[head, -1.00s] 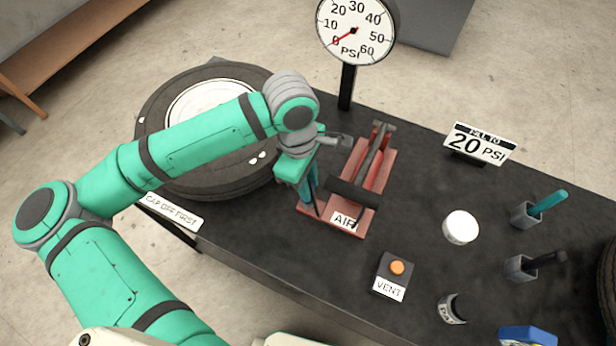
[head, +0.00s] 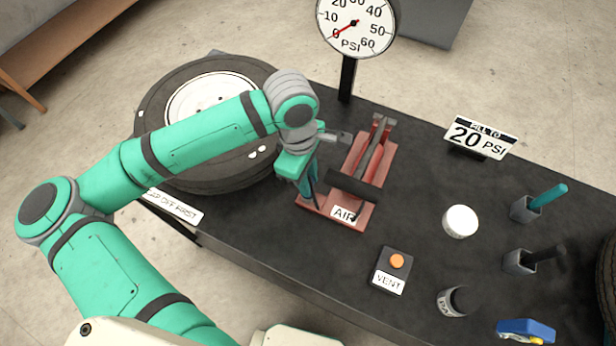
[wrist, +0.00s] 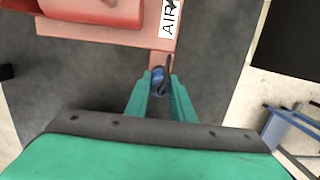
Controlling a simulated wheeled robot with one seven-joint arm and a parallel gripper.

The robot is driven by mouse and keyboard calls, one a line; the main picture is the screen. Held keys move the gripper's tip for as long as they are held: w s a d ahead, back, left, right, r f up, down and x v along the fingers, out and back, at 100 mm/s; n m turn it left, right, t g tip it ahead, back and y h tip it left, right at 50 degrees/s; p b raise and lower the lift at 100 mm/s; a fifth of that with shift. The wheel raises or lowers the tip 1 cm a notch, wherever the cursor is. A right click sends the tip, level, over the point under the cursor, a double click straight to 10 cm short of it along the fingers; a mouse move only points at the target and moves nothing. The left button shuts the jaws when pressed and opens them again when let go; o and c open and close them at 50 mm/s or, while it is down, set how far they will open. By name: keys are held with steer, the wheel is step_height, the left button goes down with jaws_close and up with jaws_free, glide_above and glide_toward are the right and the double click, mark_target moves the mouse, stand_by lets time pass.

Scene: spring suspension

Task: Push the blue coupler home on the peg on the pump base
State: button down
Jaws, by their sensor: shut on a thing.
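The pump base (head: 386,168) is a red frame on the dark bench in the head view, with an AIR label at its near end. In the wrist view the base (wrist: 100,35) fills the upper left, and a narrow red tab reaches down to the fingertips. My gripper (wrist: 158,84) is shut on the blue coupler (wrist: 157,79), which sits at the end of this tab. A dark hose-like loop lies beside the coupler. The peg is hidden, so I cannot tell how far the coupler is on it. In the head view my gripper (head: 313,200) is at the base's left near corner; the coupler is hidden there.
A tyre (head: 160,150) lies left of the pump, behind my arm. The PSI gauge (head: 355,25) stands at the back, its needle near 0. The VENT box (head: 390,272), white cap (head: 460,221) and several holders stand to the right. Bare bench lies between them.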

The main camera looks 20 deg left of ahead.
steer(key=shift+f, duration=1)
steer(key=c, duration=1.4)
jaws_free()
steer(key=shift+c, duration=0.2)
steer(key=shift+s+r, duration=0.1)
steer(key=shift+r, duration=3.45)
